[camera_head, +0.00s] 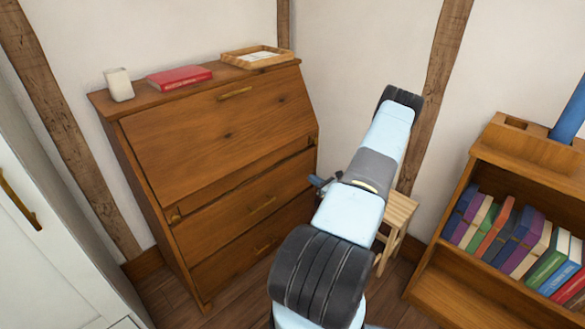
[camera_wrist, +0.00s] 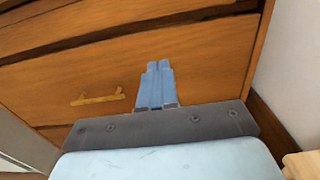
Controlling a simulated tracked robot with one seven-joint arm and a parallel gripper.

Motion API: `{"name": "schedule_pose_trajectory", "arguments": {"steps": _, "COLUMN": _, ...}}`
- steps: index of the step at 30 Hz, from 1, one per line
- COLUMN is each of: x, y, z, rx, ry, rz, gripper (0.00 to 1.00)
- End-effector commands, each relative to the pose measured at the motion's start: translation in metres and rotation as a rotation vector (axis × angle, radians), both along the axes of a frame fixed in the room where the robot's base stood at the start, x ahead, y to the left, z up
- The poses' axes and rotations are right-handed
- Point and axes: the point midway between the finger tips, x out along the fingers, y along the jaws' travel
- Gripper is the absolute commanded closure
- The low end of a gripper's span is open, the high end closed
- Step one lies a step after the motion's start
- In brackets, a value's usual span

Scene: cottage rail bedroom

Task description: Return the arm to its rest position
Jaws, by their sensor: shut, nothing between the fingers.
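My arm reaches up and away through the middle of the head view, its elbow high and close to the wall corner. My gripper shows in the wrist view (camera_wrist: 159,68), its two blue fingers together with nothing between them. In the wrist view the fingers point at the bureau's drawer front, right of a brass handle (camera_wrist: 97,99). I cannot tell the exact gap to the wood.
A small stool (camera_head: 400,212) is behind my arm. A bookcase (camera_head: 440,270) is at right, a white cabinet (camera_head: 50,240) at left.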

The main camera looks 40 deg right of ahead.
Motion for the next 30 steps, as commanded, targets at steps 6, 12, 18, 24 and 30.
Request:
{"name": "schedule_pose_trajectory", "arguments": {"steps": 6, "x": -0.002, "y": 0.000, "z": 0.000, "rx": 0.000, "ry": 0.000, "rz": -0.001, "gripper": 1.00}}
{"name": "schedule_pose_trajectory", "arguments": {"steps": 12, "x": 0.010, "y": 0.011, "z": 0.022, "rx": -0.037, "ry": 0.000, "rz": 0.063, "gripper": 1.00}}
{"name": "schedule_pose_trajectory", "arguments": {"steps": 18, "x": 0.038, "y": 0.052, "z": 0.085, "rx": -0.154, "ry": 0.006, "rz": 0.255, "gripper": 1.00}}
{"name": "schedule_pose_trajectory", "arguments": {"steps": 24, "x": 0.056, "y": 0.105, "z": 0.147, "rx": -0.289, "ry": 0.015, "rz": 0.460, "gripper": 1.00}}
{"name": "schedule_pose_trajectory", "arguments": {"steps": 30, "x": 0.063, "y": 0.159, "z": 0.205, "rx": -0.432, "ry": 0.022, "rz": 0.656, "gripper": 1.00}}
